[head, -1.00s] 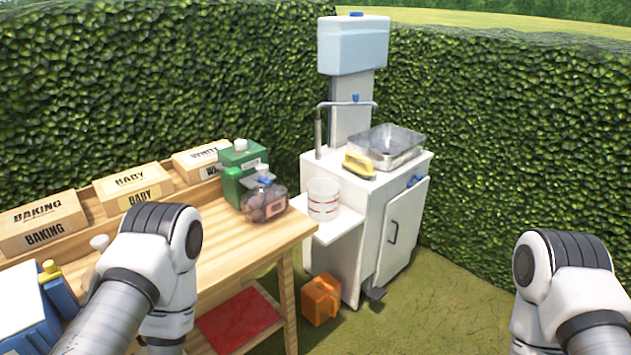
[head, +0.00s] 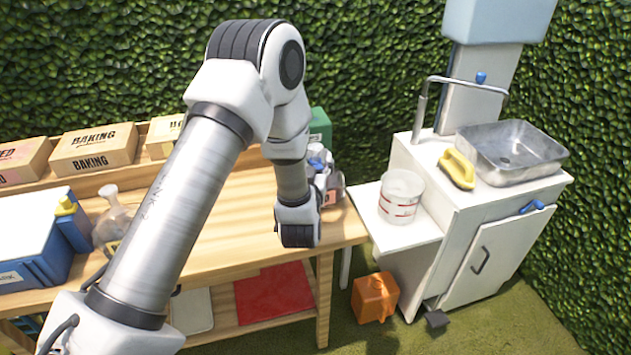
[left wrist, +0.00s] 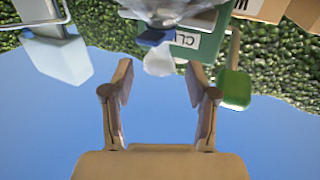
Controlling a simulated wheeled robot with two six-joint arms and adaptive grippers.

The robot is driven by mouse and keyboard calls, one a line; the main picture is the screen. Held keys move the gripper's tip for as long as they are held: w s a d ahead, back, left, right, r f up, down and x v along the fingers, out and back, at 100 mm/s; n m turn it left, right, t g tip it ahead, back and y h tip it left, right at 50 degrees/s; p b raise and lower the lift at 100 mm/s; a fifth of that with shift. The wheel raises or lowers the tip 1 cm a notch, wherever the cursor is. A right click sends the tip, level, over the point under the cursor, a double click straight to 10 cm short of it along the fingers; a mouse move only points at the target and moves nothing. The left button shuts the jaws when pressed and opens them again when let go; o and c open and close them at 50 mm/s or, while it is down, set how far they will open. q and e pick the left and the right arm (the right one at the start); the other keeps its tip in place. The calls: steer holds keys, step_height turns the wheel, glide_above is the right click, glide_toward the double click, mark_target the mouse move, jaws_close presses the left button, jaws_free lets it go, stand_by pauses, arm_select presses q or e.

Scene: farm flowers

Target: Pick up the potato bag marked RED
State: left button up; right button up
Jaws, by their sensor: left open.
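A tan block-shaped bag (head: 20,160) at the far left of the head view is cut off by the edge; its label shows only "ED". Beside it stands a similar tan bag marked BAKING (head: 95,148), and a third one (head: 163,137) is partly covered by my left arm. My left gripper's fingers (left wrist: 160,78) are open and empty in the left wrist view, with sky between them. In the head view my left arm reaches over the table, and its fingers cannot be made out. My right gripper is out of view.
A clear container with a blue cap (head: 331,190) and a green can (head: 320,127) stand partly behind my left wrist. A blue box (head: 35,235) and a clear bottle (head: 112,215) stand at left. A white sink cabinet (head: 500,245) is at right. The table's (head: 225,235) middle is mostly bare.

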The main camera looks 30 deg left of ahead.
mark_target(315, 155)
arm_select(q)
steer(key=x, duration=0.4)
steer(key=shift+w+a+f, duration=0.1)
steer(key=shift+f, duration=0.3)
steer(key=shift+r, duration=0.15)
jaws_close()
steer(key=shift+r+p, duration=0.15)
steer(key=shift+p, duration=0.2)
